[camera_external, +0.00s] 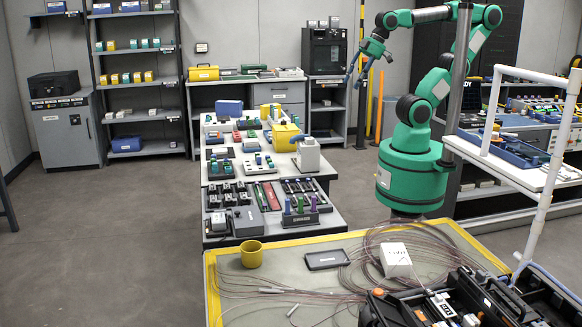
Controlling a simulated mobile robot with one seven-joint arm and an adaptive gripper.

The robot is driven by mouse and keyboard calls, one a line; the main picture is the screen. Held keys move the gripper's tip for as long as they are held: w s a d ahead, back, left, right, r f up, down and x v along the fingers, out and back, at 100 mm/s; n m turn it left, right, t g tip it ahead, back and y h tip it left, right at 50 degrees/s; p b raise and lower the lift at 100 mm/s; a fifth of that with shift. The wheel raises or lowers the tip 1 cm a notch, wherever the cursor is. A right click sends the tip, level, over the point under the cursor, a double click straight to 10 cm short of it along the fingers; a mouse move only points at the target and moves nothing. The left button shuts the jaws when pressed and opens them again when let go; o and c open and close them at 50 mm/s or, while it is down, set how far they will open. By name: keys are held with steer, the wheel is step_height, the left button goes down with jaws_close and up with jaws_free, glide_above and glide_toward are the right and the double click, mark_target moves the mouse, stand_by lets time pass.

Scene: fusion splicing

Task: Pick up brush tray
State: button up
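My gripper (354,76) hangs at the end of the raised green arm, high above the floor in front of the back wall. Its two dark fingers look apart, with nothing seen between them. It is far from the tabletops and touches nothing. I cannot tell for sure which thing is the brush tray, as the labels are too small to read. A shallow dark tray (327,260) with a small label lies flat on the yellow-edged table. A dark rack (306,217) with upright green, purple and blue pieces stands on the middle bench.
A yellow cup (252,254), a white box (395,260) and coiled cables (366,285) lie on the yellow-edged table. An open black case (470,305) fills its front right. A grey post (459,80) and white pipe frame (541,205) stand near my arm. Left floor is clear.

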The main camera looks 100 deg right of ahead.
steer(key=o, duration=1.5)
steer(key=shift+o, duration=0.2)
steer(key=shift+r, duration=0.1)
